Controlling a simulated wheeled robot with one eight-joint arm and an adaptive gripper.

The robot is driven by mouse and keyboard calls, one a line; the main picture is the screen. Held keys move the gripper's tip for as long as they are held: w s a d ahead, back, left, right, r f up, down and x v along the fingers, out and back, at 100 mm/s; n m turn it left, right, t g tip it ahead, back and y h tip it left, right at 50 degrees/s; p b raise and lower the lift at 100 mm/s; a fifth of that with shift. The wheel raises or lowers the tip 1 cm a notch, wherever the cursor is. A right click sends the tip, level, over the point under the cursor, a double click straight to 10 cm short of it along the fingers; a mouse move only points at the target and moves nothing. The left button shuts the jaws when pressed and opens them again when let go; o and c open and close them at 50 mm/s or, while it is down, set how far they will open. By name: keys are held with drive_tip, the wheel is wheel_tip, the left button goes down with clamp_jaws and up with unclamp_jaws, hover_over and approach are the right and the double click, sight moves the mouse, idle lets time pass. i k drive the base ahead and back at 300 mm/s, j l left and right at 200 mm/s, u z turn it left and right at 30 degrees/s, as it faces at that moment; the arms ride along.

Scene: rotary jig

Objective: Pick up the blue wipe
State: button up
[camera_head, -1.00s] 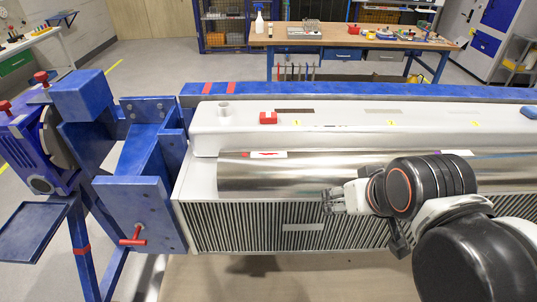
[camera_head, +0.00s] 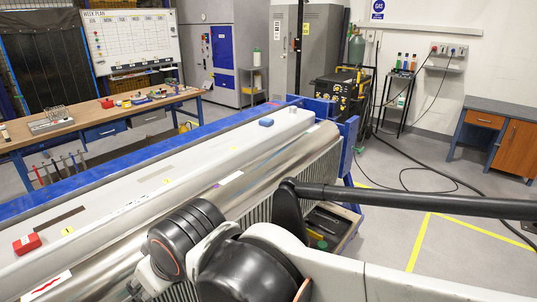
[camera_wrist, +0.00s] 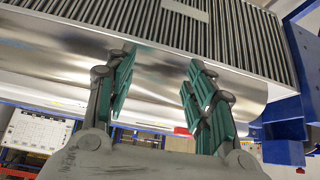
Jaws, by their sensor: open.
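A small blue item (camera_head: 266,122), which looks like the blue wipe, lies on the far part of the long white housing (camera_head: 190,172) in the head view. It is too small there to tell if it is folded cloth. It does not show clearly in the wrist view. My gripper (camera_wrist: 160,90) is open and empty in the wrist view, its green-padded fingers apart in front of the shiny metal cylinder. In the head view my arm hides most of the gripper, low at the left-centre, well away from the blue item.
A red block (camera_head: 27,243) sits on the housing's near end. The metal cylinder (camera_head: 110,262) runs alongside the housing, and a blue beam (camera_head: 150,150) runs behind. A workbench (camera_head: 95,113) stands at the left. Open floor (camera_head: 470,245) lies at the right.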

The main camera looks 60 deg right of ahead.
sight(264, 122)
drive_tip(key=z, duration=1.6)
drive_tip(key=u, duration=0.25)
drive_tip(key=i+l+u, duration=0.1)
drive_tip(key=u, duration=0.3)
drive_tip(key=l+u, duration=0.4)
drive_tip(key=i+l+u, duration=0.1)
drive_tip(key=l+u, duration=0.15)
drive_tip(key=u, duration=0.2)
drive_tip(key=l+u, duration=0.25)
drive_tip(key=u, duration=0.15)
